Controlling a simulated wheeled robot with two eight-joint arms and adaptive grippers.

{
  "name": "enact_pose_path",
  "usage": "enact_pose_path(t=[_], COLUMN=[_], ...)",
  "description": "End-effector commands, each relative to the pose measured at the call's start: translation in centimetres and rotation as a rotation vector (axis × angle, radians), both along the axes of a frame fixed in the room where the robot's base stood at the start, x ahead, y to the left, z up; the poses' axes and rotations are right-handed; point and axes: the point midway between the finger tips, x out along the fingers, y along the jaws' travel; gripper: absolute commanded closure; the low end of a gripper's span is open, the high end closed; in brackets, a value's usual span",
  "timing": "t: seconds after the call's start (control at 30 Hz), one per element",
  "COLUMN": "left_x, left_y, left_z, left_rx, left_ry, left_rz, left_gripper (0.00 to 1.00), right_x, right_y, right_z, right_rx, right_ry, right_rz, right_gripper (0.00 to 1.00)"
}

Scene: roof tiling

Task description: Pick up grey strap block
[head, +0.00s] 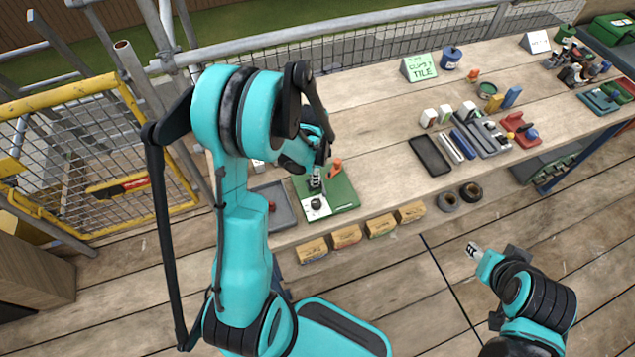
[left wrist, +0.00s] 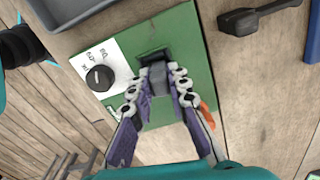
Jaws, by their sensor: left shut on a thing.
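The grey strap block (left wrist: 158,88) shows in the left wrist view between the fingers of my left gripper (left wrist: 160,82). It sits at a dark slot on the green board (left wrist: 188,40), and I cannot tell whether it is clear of the board. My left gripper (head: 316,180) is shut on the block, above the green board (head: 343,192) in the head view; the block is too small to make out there. My right gripper (head: 473,251) is at the lower right, away from the bench; its jaws are too small to judge.
A black knob (left wrist: 100,77) on a white label plate is beside the block. A grey tray (head: 273,204) lies left of the board. An orange piece (head: 336,167) is at the board's far edge. A black tray (head: 430,155) and several small blocks stand farther right.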

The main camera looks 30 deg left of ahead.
Motion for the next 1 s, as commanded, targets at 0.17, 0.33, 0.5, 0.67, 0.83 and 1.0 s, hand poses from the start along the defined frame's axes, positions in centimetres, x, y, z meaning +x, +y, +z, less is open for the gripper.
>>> enact_pose_path(t=[0.17, 0.33, 0.5, 0.67, 0.83, 1.0], left_x=[0.0, 0.0, 0.0, 0.0, 0.0, 0.0], left_y=[0.0, 0.0, 0.0, 0.0, 0.0, 0.0], left_z=[0.0, 0.0, 0.1, 0.6, 1.6, 2.5], left_rx=[0.000, 0.000, 0.000, 0.000, 0.000, 0.000], left_ry=[0.000, 0.000, 0.000, 0.000, 0.000, 0.000], left_rz=[0.000, 0.000, 0.000, 0.000, 0.000, 0.000], left_gripper=[1.00, 1.00, 1.00, 1.00, 1.00, 1.00], right_x=[0.0, 0.0, 0.0, 0.0, 0.0, 0.0], right_y=[0.0, 0.0, 0.0, 0.0, 0.0, 0.0], right_z=[0.0, 0.0, 0.0, 0.5, 1.1, 1.7], right_rx=[0.000, 0.000, 0.000, 0.000, 0.000, 0.000], right_ry=[0.000, 0.000, 0.000, 0.000, 0.000, 0.000], right_rz=[0.000, 0.000, 0.000, 0.000, 0.000, 0.000], right_gripper=[0.59, 0.59, 0.59, 0.59, 0.59, 0.59])
